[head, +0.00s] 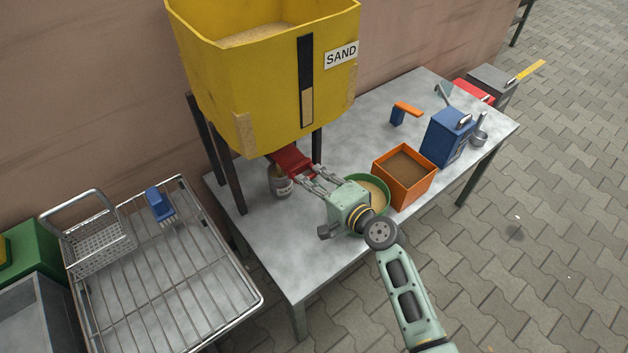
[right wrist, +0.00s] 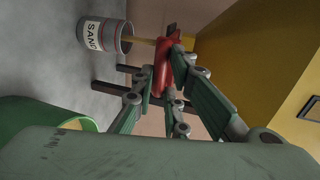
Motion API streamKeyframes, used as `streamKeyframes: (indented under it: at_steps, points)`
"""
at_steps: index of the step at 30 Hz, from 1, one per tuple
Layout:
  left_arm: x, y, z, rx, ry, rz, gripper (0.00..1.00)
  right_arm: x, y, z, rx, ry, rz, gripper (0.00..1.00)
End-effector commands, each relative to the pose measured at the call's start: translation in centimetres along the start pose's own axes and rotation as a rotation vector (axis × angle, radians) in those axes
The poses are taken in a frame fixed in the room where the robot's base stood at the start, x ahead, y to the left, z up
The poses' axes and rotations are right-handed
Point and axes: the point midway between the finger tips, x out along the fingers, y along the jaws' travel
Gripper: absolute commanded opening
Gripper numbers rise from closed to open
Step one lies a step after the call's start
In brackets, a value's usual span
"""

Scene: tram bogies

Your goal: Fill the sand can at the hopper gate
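The yellow sand hopper (head: 270,80) stands on dark legs over the table, with a red gate (head: 291,160) at its underside. The grey sand can (head: 280,184) stands upright on the table below the gate; its SAND label also shows in the right wrist view (right wrist: 94,36). There, a thin tan stream of sand (right wrist: 143,41) runs from the red gate (right wrist: 162,68) into the can's mouth. My right gripper (head: 306,184) reaches in from the right, its fingers closed about the red gate's handle. The can's fill level is hidden. My left gripper is out of view.
A green bowl of sand (head: 384,186) and an orange sand box (head: 421,191) stand right of the gripper. A blue container (head: 447,138) stands beyond. A wire rack (head: 170,275) with a blue brush (head: 159,205) is at left. The table front near the can is clear.

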Motion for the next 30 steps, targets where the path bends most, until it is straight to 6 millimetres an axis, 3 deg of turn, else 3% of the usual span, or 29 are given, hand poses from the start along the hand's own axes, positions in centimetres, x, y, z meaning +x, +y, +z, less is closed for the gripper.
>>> streamKeyframes:
  at_steps: [16,24,30]
  points:
    - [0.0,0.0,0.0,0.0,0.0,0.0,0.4,0.0,0.2,0.0,-0.003,0.0,0.004,0.0]
    - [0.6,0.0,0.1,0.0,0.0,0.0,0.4,2.4,-0.3,0.0,-0.005,-0.001,0.004,0.0]
    - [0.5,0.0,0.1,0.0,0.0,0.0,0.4,2.4,-0.3,0.0,-0.005,0.0,0.004,0.0]
